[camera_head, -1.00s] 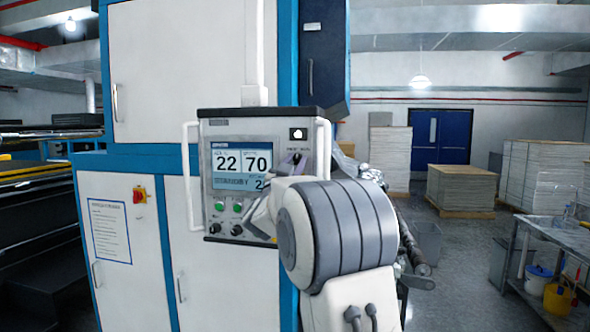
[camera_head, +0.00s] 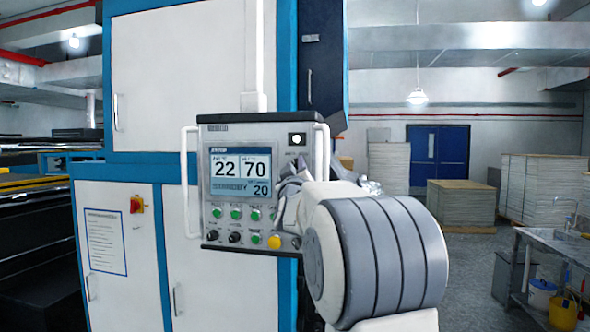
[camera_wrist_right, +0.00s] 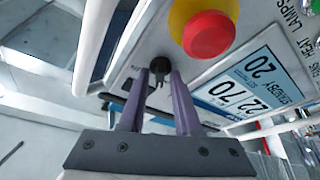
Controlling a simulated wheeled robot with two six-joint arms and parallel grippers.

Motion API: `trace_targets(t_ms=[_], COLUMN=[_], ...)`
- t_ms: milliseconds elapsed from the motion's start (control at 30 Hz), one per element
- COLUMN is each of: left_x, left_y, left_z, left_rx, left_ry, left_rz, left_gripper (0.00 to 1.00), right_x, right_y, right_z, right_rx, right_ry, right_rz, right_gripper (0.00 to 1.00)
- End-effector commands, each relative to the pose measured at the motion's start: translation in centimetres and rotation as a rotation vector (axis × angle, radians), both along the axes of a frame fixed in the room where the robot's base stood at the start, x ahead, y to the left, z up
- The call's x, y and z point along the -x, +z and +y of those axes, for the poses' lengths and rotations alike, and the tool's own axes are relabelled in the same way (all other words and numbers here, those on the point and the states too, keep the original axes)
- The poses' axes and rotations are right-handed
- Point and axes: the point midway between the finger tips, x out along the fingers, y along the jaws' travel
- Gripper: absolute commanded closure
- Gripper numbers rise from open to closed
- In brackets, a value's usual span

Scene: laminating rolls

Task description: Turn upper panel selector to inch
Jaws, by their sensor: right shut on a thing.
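The control panel (camera_head: 228,136) is a grey box with a lit screen (camera_head: 240,172) reading 22, 70 and 20. In the right wrist view, a black selector knob (camera_wrist_right: 159,65) sits on the panel face. My right gripper (camera_wrist_right: 158,76) has its two purple fingers shut on this knob. In the head view my right gripper (camera_head: 297,170) is at the panel's upper right and hides the selector and most of its label. The knob's pointing direction is not clear. My left gripper is not in view.
A red emergency button (camera_wrist_right: 208,33) with a yellow base stands close to the fingers in the wrist view. Green buttons (camera_head: 236,214) and black knobs (camera_head: 235,237) fill the lower panel. White handles (camera_head: 187,182) flank it. Stacked sheets (camera_head: 460,205) stand far right.

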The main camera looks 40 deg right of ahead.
Motion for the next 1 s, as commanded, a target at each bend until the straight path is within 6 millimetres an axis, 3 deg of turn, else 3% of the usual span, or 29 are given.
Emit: trace_targets(t_ms=[533, 567, 600, 1000], left_x=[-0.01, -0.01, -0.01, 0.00], left_y=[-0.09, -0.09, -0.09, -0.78], left_z=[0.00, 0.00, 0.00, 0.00], left_rx=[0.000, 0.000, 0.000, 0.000], left_ry=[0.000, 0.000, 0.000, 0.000], left_rz=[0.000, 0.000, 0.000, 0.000], left_gripper=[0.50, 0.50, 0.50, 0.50], right_x=[-0.01, -0.01, -0.01, 0.55], right_y=[0.11, 0.11, 0.11, -0.42], right_z=[0.04, 0.04, 0.04, 0.47], right_rx=[0.021, 0.020, 0.020, 0.019], right_ry=[0.001, 0.001, 0.001, 0.002], right_rz=[0.022, 0.021, 0.021, 0.020], right_gripper=[1.00, 0.64, 0.57, 0.57])
